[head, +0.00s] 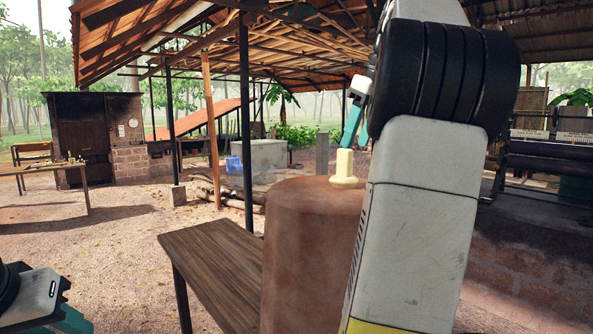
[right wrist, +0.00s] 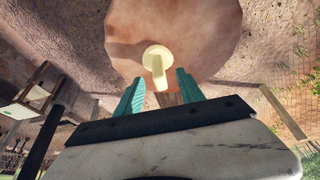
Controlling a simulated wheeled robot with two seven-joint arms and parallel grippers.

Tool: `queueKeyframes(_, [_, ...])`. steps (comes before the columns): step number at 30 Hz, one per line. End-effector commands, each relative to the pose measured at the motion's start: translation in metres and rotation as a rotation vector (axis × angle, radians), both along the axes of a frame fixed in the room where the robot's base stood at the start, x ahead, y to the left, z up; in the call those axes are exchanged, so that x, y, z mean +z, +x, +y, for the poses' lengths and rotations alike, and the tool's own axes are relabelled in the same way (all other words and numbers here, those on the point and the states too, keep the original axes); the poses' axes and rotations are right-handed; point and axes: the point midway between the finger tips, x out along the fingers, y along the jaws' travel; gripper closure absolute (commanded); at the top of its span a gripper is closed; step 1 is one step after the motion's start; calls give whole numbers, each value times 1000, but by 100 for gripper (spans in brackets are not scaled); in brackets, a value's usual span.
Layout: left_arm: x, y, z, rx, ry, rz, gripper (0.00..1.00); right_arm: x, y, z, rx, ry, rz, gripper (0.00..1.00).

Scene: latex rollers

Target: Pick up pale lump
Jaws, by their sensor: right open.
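The pale lump (head: 345,168) is cream-coloured, with a wide base and a narrower upright part. It stands on top of a reddish-brown round pillar (head: 300,250). In the right wrist view the pale lump (right wrist: 157,62) sits just beyond the gap between my fingertips. My right gripper (head: 358,128) is open, with teal fingers close above and beside the lump; in the right wrist view the fingers (right wrist: 158,85) are spread and nothing is held between them. My right arm hides part of the pillar. Part of my left arm shows at the lower left, with its fingertips out of frame.
A wooden bench (head: 215,262) stands against the left of the pillar. A table (head: 45,172) with small items is far left, by a brick oven (head: 95,135). Roller machinery (head: 550,150) stands on a ledge at right. The gravel floor at left is open.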

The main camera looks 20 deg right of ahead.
Motion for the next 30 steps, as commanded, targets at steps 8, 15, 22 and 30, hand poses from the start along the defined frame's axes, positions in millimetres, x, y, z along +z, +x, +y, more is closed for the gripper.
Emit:
queueKeyframes(8, [0,0,0,0,0,0,64,-20,8,-1,5,1,2,55])
queueKeyframes(15, [0,0,0,0,0,0,64,-48,25,3,4,1,2,55])
queueKeyframes(22, [0,0,0,0,0,0,64,-68,34,6,3,0,1,55])
queueKeyframes(30, [0,0,0,0,0,0,64,-68,34,6,4,-1,0,64])
